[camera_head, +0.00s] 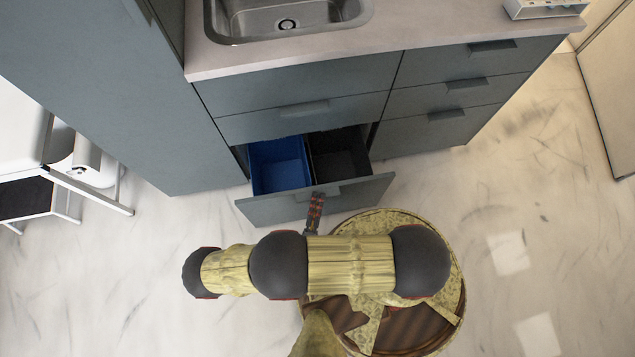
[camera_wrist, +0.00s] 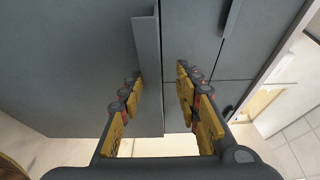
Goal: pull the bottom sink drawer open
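The bottom sink drawer (camera_head: 262,208) stands pulled out below the sink in the head view. A blue bin (camera_head: 280,163) and a black bin (camera_head: 338,160) show inside it. Its small handle (camera_head: 326,194) is at the middle of the front's top edge, partly behind my gripper (camera_head: 316,205). In the wrist view, the fingers of my gripper (camera_wrist: 158,85) are apart, with a grey handle strip (camera_wrist: 147,70) between them, nearer the left finger. I cannot tell whether a finger touches it. My arm hides part of the floor in front of the drawer.
An upper sink drawer (camera_head: 300,108) is shut above the open one. A stack of shut drawers (camera_head: 445,115) is to the right, under a counter (camera_head: 440,30) with a sink (camera_head: 290,20). A white wheeled frame (camera_head: 90,190) stands at left. Floor at right (camera_head: 545,200) is clear.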

